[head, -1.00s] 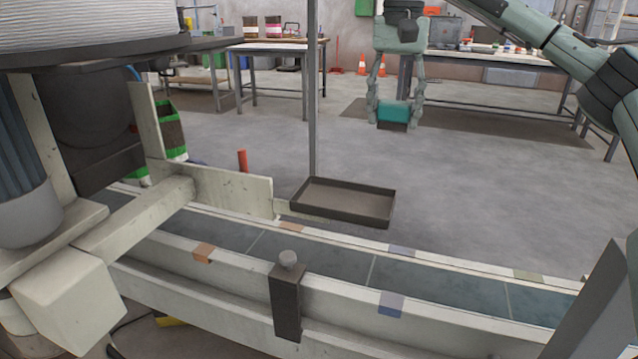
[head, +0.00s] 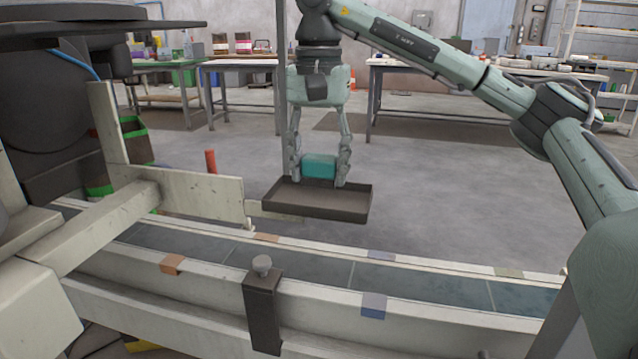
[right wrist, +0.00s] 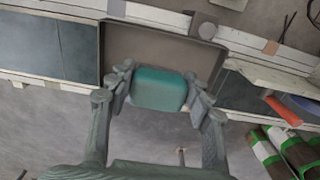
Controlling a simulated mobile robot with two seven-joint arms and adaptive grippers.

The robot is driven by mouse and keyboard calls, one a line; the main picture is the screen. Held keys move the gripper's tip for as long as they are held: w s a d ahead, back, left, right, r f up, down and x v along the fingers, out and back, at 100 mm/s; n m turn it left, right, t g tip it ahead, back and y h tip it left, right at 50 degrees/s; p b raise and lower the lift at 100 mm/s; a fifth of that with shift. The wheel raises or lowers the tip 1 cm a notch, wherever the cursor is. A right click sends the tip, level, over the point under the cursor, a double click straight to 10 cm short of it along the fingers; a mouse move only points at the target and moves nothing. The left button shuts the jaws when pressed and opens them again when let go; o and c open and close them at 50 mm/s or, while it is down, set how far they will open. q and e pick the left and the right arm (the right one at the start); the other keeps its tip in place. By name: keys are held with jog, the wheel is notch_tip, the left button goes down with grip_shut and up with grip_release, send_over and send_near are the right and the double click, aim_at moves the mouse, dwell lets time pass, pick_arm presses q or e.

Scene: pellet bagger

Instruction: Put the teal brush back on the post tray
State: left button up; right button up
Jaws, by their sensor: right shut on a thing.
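The teal brush (head: 319,166) is held between the fingers of my right gripper (head: 320,172), which points straight down and is shut on it. The post tray (head: 300,205) is a shallow dark tray beside the conveyor. In the head view the brush is over the tray's far part, its lower side hidden behind or within the rim; I cannot tell whether it touches the floor of the tray. In the right wrist view the brush (right wrist: 160,89) shows between the fingers, overlapping the near edge of the tray (right wrist: 150,45). My left gripper is not in view.
The conveyor (head: 310,277) runs across the front, with a dark bracket and knob (head: 262,300) on its near rail. A thin post (head: 282,110) rises behind the tray. A pale guide board (head: 205,190) and an orange-red post (head: 211,161) stand to the left. The tray looks empty otherwise.

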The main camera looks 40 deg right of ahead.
notch_tip(320, 180, down, 3)
jog(key=shift+r, duration=0.15)
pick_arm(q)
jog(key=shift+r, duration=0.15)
pick_arm(e)
jog(key=o, duration=1.1)
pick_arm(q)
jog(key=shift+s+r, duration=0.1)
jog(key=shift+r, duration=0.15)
